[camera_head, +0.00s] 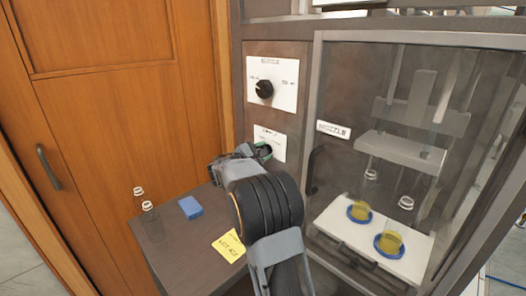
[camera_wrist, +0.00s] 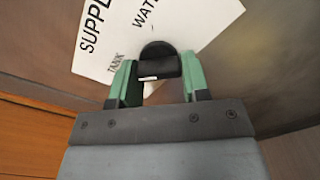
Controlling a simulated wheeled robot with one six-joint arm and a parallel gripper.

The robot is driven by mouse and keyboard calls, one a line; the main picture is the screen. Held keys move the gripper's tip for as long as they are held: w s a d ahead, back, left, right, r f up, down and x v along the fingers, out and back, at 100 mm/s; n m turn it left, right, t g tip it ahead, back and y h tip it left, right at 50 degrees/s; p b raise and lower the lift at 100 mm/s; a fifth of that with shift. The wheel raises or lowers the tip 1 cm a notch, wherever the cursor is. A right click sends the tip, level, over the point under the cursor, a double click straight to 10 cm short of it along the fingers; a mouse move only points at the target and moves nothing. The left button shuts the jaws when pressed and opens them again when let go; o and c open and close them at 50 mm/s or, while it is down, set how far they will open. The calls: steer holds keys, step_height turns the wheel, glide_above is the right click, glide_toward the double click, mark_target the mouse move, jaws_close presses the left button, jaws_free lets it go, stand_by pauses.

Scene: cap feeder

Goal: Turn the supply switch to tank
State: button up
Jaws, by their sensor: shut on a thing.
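The supply switch is a dark round knob (camera_wrist: 158,52) on a white label plate (camera_wrist: 205,25) reading "SUPPLY", "WATER" and "TANK". In the wrist view "TANK" is to the knob's left and "WATER" is above it. My gripper (camera_wrist: 158,74) has its green fingers on either side of the knob and is shut on it. A small white mark shows on the knob's near edge between the fingers; I cannot tell which word it points to. In the head view the supply plate (camera_head: 272,141) is partly hidden behind my gripper (camera_head: 262,153).
A nozzle dial (camera_head: 264,89) sits above the supply plate. The glass-fronted cabinet (camera_head: 420,130) with a dark handle (camera_head: 313,170) is close on the right. A dark table (camera_head: 185,250) below holds clear bottles (camera_head: 148,210), a blue block (camera_head: 190,207) and a yellow note (camera_head: 229,246).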

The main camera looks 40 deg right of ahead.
stand_by(0.4)
steer(key=o, duration=0.9)
steer(key=a, duration=0.4)
steer(key=s+a, duration=0.1)
steer(key=a, duration=0.4)
steer(key=s+a, duration=0.1)
steer(key=a, duration=0.3)
steer(key=shift+s+a, duration=0.25)
steer(key=shift+a, duration=0.1)
step_height(320, 180, down, 8)
steer(key=s+m+g+y, duration=0.1)
steer(key=s+y, duration=0.1)
steer(key=y, duration=0.2)
steer(key=s+a+f+m+g+y+p, duration=0.2)
steer(key=s+a+m+y+p, duration=0.4)
steer(key=s, duration=0.5)
steer(key=s+a+r+m+t+y+p, duration=0.1)
steer(key=s+a+r+y, duration=0.1)
steer(key=s+r, duration=0.1)
steer(key=s+a+r+m+t+y+p, duration=0.1)
steer(key=s+a+r+y+p, duration=0.1)
steer(key=s+a+r+y, duration=0.1)
steer(key=s+a+r+m+t+y+p, duration=0.1)
steer(key=s+a+r+m+y+p, duration=0.1)
steer(key=s+a+r+y, duration=0.1)
steer(key=shift+s+r, duration=0.5)
steer(key=shift+s, duration=0.1)
